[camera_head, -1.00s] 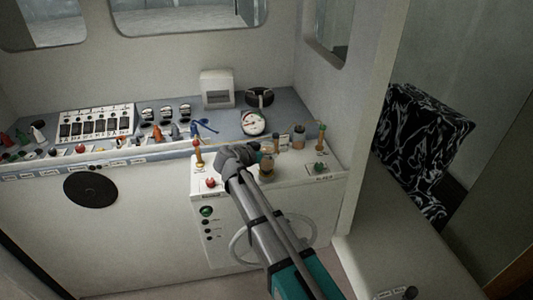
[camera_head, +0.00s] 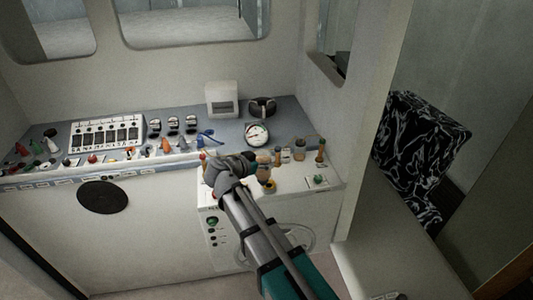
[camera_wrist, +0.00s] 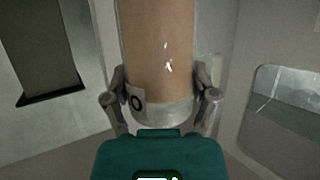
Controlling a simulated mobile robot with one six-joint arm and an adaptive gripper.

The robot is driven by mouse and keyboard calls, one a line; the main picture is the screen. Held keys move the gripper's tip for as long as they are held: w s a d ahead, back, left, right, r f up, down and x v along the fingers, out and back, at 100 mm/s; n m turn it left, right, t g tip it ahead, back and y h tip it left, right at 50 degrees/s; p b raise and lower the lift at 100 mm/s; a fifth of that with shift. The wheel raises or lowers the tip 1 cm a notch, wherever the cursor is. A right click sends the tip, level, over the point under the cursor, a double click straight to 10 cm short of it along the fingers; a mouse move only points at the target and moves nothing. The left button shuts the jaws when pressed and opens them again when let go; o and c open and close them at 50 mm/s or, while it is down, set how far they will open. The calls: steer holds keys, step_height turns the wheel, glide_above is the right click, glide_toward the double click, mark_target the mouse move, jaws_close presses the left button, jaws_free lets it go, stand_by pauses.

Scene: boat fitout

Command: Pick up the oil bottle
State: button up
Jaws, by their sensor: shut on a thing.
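In the wrist view an amber, see-through oil bottle (camera_wrist: 158,50) with a pale band at its end and a small label marked "O" sits between the two fingers of my gripper (camera_wrist: 161,95). The fingers close on it from both sides. The far end of the bottle runs out of the top of the picture. In the head view my gripper (camera_head: 231,168) is over the white front console, and I cannot clearly make out the held bottle there.
The white console (camera_head: 325,182) carries several small bottles and jars, such as an amber one (camera_head: 320,152), close right of my gripper. Behind are a round gauge (camera_head: 257,134), a switch panel (camera_head: 106,133) and a white box (camera_head: 222,99). A wall post (camera_head: 372,120) stands at right.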

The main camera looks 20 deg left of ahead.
steer(key=s+r+p, duration=0.2)
steer(key=s, duration=0.4)
steer(key=shift+d+r, duration=0.25)
steer(key=shift+r, duration=0.05)
steer(key=shift+f, duration=0.1)
